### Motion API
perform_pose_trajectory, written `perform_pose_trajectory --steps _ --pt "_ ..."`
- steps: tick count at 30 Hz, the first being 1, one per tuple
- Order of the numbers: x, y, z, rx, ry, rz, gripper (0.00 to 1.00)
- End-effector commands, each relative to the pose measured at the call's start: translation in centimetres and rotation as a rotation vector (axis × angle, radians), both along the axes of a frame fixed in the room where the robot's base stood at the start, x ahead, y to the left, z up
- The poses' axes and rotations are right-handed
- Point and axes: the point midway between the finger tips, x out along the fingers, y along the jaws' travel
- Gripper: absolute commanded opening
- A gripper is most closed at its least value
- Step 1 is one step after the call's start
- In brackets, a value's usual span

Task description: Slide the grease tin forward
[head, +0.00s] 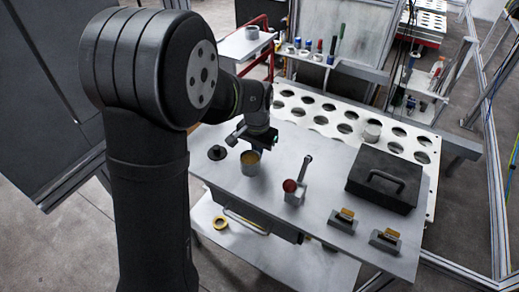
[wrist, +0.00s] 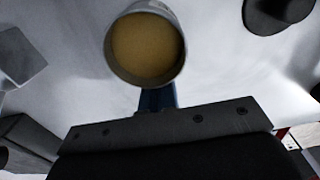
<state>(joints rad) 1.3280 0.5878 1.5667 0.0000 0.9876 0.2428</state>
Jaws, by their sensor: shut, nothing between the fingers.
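The grease tin (head: 250,165) is an open, upright grey tin with a yellow-brown fill, standing on the left part of the grey table in the head view. The wrist view looks down into the tin (wrist: 147,47) at the top centre. My gripper (head: 263,142) is low, right at the tin's far side in the head view. Its blue fingers (wrist: 157,99) are together and empty, just below the tin's rim in the wrist view. I cannot tell whether they touch the tin's wall. The fingertips are partly hidden.
A black knobbed lid (head: 217,153) lies left of the tin. A black case (head: 385,178) and two small blocks (head: 343,217) are farther right. A white perforated rack (head: 345,118) lies behind.

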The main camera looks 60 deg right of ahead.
Motion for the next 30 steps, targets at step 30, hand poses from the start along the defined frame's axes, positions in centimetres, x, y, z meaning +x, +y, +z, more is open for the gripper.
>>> perform_pose_trajectory --steps 30 --pt "0.0 -4.0 9.5 -0.001 0.000 0.000 0.00"
